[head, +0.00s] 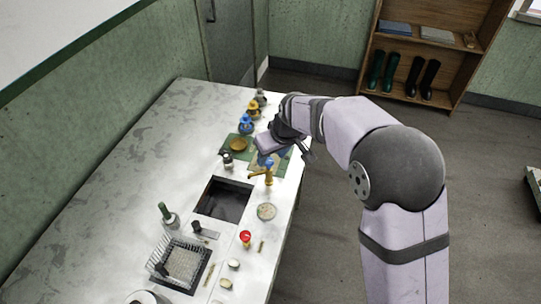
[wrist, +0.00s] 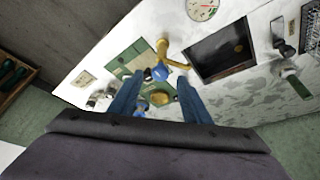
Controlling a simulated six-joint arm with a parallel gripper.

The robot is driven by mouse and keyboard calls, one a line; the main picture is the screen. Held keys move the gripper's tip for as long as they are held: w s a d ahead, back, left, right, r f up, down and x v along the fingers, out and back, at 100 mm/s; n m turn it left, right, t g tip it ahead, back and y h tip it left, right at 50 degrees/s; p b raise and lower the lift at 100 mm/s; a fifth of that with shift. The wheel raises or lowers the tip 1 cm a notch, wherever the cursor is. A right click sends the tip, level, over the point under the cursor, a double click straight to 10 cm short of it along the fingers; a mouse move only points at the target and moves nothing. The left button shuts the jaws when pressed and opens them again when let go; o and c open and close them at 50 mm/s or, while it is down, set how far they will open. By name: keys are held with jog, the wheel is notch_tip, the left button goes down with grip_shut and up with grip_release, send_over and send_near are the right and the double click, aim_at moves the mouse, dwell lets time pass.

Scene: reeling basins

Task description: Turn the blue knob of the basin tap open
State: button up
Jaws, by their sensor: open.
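The brass tap (head: 267,178) stands at the right edge of the dark sunken basin (head: 208,211). In the wrist view, the tap (wrist: 162,48) has its blue knob (wrist: 158,74) at the end towards me. My gripper (wrist: 160,79) is open, and its two blue fingers lie to either side of the knob in the picture. I cannot tell how far the knob is from the fingertips or whether they touch. In the head view, my gripper (head: 269,157) is just behind the tap, and its wrist partly hides the fingers.
Several small bottles with blue, yellow and grey tops, including a blue one (head: 246,125), stand behind my gripper. A green mat with a brass bowl (head: 238,145) lies to its left. A round dial (head: 267,212) and a wire rack (head: 178,262) are nearer. The counter's left side is bare.

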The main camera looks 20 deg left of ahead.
aim_at(269, 164)
jog(key=shift+x, duration=1.25)
jog(key=c, duration=1)
jog(key=shift+c, duration=0.2)
